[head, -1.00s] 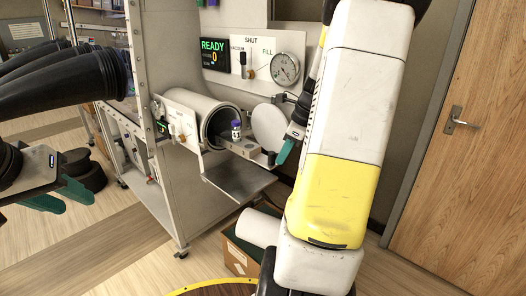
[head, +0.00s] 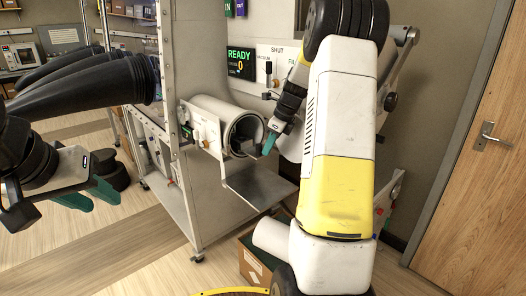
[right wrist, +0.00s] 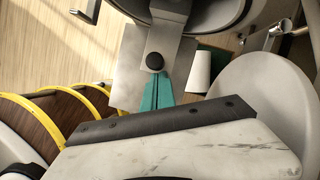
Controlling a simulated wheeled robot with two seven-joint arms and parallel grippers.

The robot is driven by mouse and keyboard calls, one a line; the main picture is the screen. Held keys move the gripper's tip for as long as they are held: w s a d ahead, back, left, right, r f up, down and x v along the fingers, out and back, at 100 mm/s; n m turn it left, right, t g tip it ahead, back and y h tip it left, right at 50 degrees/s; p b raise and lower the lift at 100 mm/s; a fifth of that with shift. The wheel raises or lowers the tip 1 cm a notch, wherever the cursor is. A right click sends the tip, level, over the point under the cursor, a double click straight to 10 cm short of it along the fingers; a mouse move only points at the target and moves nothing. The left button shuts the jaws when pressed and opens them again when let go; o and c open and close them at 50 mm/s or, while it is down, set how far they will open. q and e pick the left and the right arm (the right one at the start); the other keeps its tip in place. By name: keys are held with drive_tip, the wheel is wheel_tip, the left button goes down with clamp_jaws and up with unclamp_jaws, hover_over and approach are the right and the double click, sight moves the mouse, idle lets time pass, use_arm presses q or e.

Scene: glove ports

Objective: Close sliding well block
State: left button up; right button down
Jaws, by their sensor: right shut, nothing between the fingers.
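The round metal port (head: 243,133) opens toward me from the cabinet wall. A grey metal slide with a round black knob (right wrist: 155,62) sticks out of the port's dark mouth in the right wrist view; I take it as the well block's front end. Most of the block is hidden inside the port or behind my right gripper, and no vial shows. My right gripper (head: 269,142) is shut and empty at the port mouth. Its teal fingertips (right wrist: 156,84) are close to the knob; contact is unclear. My left gripper (head: 91,197) is open and empty at the far left.
A flat metal shelf (head: 258,186) juts out under the port. The round white port door (right wrist: 265,100) stands open beside my right gripper. A cardboard box (head: 254,262) is on the floor below. Black glove sleeves (head: 85,88) stick out at left.

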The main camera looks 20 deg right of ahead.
drive_tip(key=shift+w+a, duration=0.3)
drive_tip(key=shift+w, duration=0.5)
drive_tip(key=shift+w+a, duration=0.35)
drive_tip(key=shift+w, duration=0.4)
drive_tip(key=shift+w+a, duration=0.3)
drive_tip(key=shift+w, duration=0.5)
